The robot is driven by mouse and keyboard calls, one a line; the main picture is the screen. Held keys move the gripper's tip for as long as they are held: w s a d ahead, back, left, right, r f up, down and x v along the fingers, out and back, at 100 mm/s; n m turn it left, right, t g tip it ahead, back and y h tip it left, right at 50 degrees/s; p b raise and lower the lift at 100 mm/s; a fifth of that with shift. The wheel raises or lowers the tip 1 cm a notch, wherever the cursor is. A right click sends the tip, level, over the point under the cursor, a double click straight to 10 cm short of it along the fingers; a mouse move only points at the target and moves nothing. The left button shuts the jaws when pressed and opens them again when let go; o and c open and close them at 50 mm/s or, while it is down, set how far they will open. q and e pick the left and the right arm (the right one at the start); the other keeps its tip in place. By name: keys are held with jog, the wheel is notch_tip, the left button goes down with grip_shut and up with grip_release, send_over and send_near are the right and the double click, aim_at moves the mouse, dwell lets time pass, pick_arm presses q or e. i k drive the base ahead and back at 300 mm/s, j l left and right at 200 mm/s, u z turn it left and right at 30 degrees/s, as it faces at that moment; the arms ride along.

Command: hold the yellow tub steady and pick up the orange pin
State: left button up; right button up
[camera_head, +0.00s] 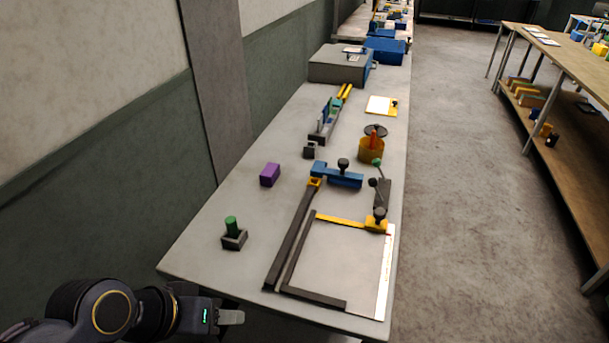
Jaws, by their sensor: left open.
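The yellow tub (371,154) stands upright on the long grey table, right of its middle and near the right edge. The orange pin (373,138) stands in the tub, its upper part showing above the rim and its lower end hidden. My left gripper (231,317) is at the bottom of the head view, open and empty, by the table's near edge and far from the tub. My right gripper is not in view.
A dark round disc (375,130) is just behind the tub. A blue clamp bar (337,175) and a green-knobbed lever (377,163) are in front. A framed plate (340,262) lies nearer.

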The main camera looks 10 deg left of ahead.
aim_at(372, 143)
jog(key=l, duration=0.5)
jog(key=i+l+u, duration=0.1)
jog(key=l+u, duration=0.15)
jog(key=l, duration=0.6)
jog(key=l+u, duration=0.25)
jog(key=l, duration=0.65)
jog(key=i+l+u, duration=0.4)
jog(key=l, duration=0.35)
jog(key=i+l+u, duration=0.15)
jog(key=l, duration=0.25)
jog(key=i+u, duration=0.3)
jog(key=i, duration=0.6)
jog(key=i+l+u, duration=0.1)
jog(key=l, duration=0.25)
jog(key=i+l+u, duration=0.1)
jog(key=l, duration=0.3)
jog(key=i+l, duration=0.15)
jog(key=l, duration=0.25)
jog(key=i+l+u, duration=0.15)
jog(key=l, duration=0.25)
jog(key=l+u, duration=0.1)
jog(key=l, duration=0.25)
jog(key=i+l+u, duration=0.1)
jog(key=u, duration=0.95)
